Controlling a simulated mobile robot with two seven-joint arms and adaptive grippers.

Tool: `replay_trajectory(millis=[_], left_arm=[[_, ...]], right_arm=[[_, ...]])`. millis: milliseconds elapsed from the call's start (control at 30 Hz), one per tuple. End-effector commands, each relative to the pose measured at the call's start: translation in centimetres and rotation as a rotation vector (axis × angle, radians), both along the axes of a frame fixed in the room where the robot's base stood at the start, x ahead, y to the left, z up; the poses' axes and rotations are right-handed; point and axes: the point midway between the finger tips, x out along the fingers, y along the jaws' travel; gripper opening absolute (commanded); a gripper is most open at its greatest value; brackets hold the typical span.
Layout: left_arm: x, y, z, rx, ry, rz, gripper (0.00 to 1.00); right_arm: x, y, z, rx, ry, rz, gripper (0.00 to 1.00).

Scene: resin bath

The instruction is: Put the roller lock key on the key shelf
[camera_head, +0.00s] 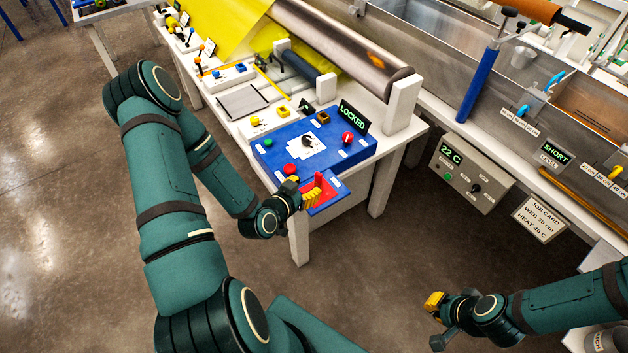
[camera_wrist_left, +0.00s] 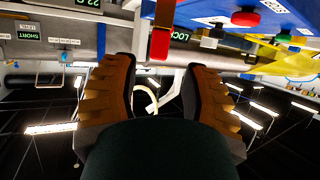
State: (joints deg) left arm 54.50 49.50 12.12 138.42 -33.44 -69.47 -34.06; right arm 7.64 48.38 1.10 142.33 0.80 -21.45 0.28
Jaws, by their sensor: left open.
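The roller lock key (camera_head: 318,181) is red and stands upright on the red patch of the small blue key shelf (camera_head: 334,194), at the front of the blue control box. In the left wrist view, which is upside down, the red key (camera_wrist_left: 160,44) hangs at top centre, between the directions of the two fingers. My left gripper (camera_head: 299,194) is open beside the shelf. Its fingers (camera_wrist_left: 160,85) are spread with a gap between them, and nothing is clamped. My right gripper (camera_head: 436,318) is low over the floor at the lower right, far from the key.
The blue control box (camera_head: 270,153) carries a red and a green button, a dial and a LOCKED sign (camera_head: 353,117). A metal roller (camera_head: 345,50) lies behind it. A grey heater box (camera_head: 468,173) and a job card (camera_head: 540,218) are to the right. Floor between the arms is clear.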

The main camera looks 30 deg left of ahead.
Motion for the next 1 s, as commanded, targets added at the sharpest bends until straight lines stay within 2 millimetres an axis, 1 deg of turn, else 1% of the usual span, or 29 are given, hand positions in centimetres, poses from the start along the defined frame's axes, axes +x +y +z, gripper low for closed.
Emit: replay_trajectory(millis=[33, 100, 233, 333, 467, 567, 667, 767, 800, 867, 900, 1000], left_arm=[[-0.9, 0.1, 0.4, 0.000, 0.001, 0.001, 0.46], [-2.0, 0.0, 0.8, 0.001, 0.001, 0.002, 0.46], [-3.4, 0.0, 1.4, 0.000, 0.001, 0.001, 0.46], [-3.9, 0.0, 1.6, 0.001, 0.000, 0.000, 0.46], [-4.1, -0.1, 1.7, -0.001, 0.000, -0.002, 0.46], [-3.8, -0.9, 1.4, -0.020, 0.026, -0.015, 0.46], [-3.2, -3.3, 0.2, -0.075, 0.110, -0.057, 0.46], [-2.8, -7.1, -1.4, -0.159, 0.256, -0.103, 0.46], [-2.9, -8.8, -2.1, -0.194, 0.327, -0.118, 0.46], [-3.3, -11.2, -3.0, -0.242, 0.437, -0.132, 0.46], [-3.7, -12.8, -3.4, -0.271, 0.509, -0.136, 0.46], [-5.0, -16.3, -4.2, -0.327, 0.680, -0.130, 0.46]], right_arm=[[0.0, 0.0, 0.0, 0.000, 0.000, 0.000, 0.00], [0.0, 0.0, 0.0, 0.000, 0.000, 0.000, 0.00], [0.0, 0.0, -0.1, 0.000, 0.000, 0.000, 0.00], [0.0, 0.0, -0.1, 0.000, 0.000, 0.000, 0.00], [0.0, 0.0, -0.1, 0.000, 0.000, 0.000, 0.00], [0.0, 0.0, -0.1, 0.000, 0.000, 0.000, 0.00], [0.0, 0.0, -0.1, 0.000, 0.000, 0.000, 0.00], [0.0, 0.0, -0.1, 0.000, 0.000, 0.000, 0.00], [0.0, 0.0, -0.1, 0.000, 0.000, 0.000, 0.00], [0.0, 0.0, -0.1, 0.000, 0.000, 0.000, 0.00], [0.0, 0.0, -0.1, 0.000, 0.000, 0.000, 0.00], [0.0, 0.0, -0.1, 0.000, 0.000, 0.000, 0.00]])
